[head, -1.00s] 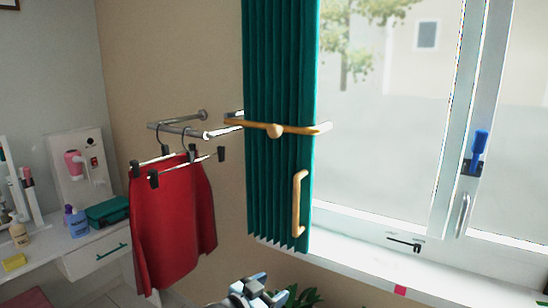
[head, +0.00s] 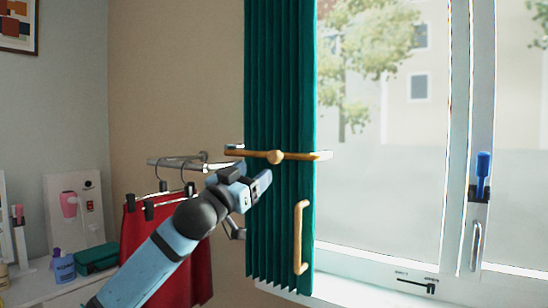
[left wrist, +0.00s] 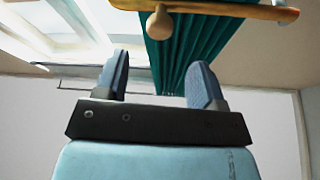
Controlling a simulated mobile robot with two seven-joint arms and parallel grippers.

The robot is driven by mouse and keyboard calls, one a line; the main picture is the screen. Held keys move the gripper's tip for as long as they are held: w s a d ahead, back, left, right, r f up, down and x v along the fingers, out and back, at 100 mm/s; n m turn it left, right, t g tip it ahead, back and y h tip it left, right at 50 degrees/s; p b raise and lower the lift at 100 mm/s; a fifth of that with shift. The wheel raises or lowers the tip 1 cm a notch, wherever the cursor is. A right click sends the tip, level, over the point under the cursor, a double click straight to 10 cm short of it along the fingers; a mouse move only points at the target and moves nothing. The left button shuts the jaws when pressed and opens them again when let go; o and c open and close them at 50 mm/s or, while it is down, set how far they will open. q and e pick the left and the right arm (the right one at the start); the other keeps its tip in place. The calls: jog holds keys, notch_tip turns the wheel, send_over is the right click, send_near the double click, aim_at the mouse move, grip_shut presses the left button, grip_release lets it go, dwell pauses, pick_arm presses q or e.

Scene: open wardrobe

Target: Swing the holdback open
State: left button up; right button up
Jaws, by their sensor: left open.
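The holdback (head: 300,156) is a wooden bar with a round knob, lying across the front of the green pleated curtain (head: 282,80). Its ends meet pale metal brackets on both sides. In the left wrist view the holdback bar (left wrist: 225,8) and its knob run along the top edge. My left gripper (head: 258,187) is just below the left half of the holdback, in front of the curtain's left edge, apart from the bar. In the left wrist view its two fingers (left wrist: 160,78) are spread with nothing between them. My right gripper is out of view.
A wooden vertical handle (head: 299,238) sits on the curtain's lower right. A red skirt (head: 185,275) hangs from a rail at left, partly behind my arm. The window (head: 390,150) and its sill (head: 350,290) lie to the right.

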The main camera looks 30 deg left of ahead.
aim_at(272, 158)
pick_arm(q)
jog(key=p+x, duration=0.1)
jog(key=x, duration=0.8)
jog(key=shift+s, duration=0.1)
grip_shut()
